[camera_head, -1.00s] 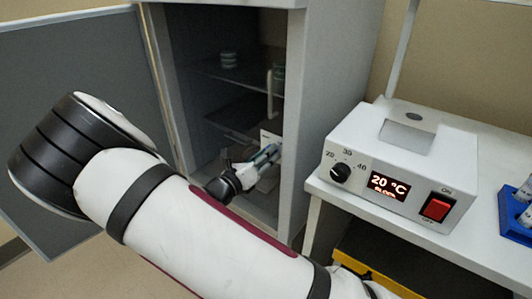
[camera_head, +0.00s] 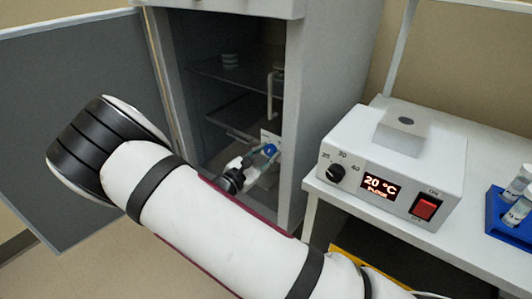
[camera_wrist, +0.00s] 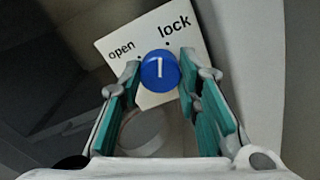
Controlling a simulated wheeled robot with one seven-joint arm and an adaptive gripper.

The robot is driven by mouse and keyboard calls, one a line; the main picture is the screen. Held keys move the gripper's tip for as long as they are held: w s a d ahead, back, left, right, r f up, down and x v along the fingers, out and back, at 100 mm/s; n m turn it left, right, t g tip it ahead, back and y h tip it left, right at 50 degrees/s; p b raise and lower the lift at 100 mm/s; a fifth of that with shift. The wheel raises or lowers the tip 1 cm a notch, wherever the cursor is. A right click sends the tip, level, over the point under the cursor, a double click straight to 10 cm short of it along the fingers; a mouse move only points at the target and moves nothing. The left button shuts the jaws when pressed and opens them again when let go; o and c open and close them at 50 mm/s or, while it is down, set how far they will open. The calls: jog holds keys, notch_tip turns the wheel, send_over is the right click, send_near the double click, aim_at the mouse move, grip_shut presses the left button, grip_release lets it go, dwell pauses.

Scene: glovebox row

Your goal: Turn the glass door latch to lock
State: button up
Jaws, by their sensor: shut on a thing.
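The blue round latch knob (camera_wrist: 160,72) sits on a white plate (camera_wrist: 105,45) marked "open" and "lock", with a dot by each word. Its white mark points up, between the two dots. My gripper (camera_wrist: 162,78) is shut on the knob, one teal-padded finger on each side. In the head view the blue knob (camera_head: 270,149) is small, at the right edge of the cabinet opening, with my gripper (camera_head: 264,156) at it. The glass door's vertical handle (camera_head: 270,92) stands above the plate. The glass itself is hard to make out.
The grey outer door (camera_head: 75,100) stands open at the left. Shelves (camera_head: 232,75) show inside the cabinet. At the right, a white control box (camera_head: 390,150) reading 20 °C and a blue tube rack (camera_head: 510,215) stand on a white bench (camera_head: 365,215).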

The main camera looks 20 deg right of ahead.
jog(key=shift+m+p, duration=0.35)
jog(key=shift+m, duration=1.45)
jog(key=shift+f, duration=0.1)
jog(key=o, duration=1.1)
jog(key=shift+o, duration=0.2)
jog(key=v, duration=1.2)
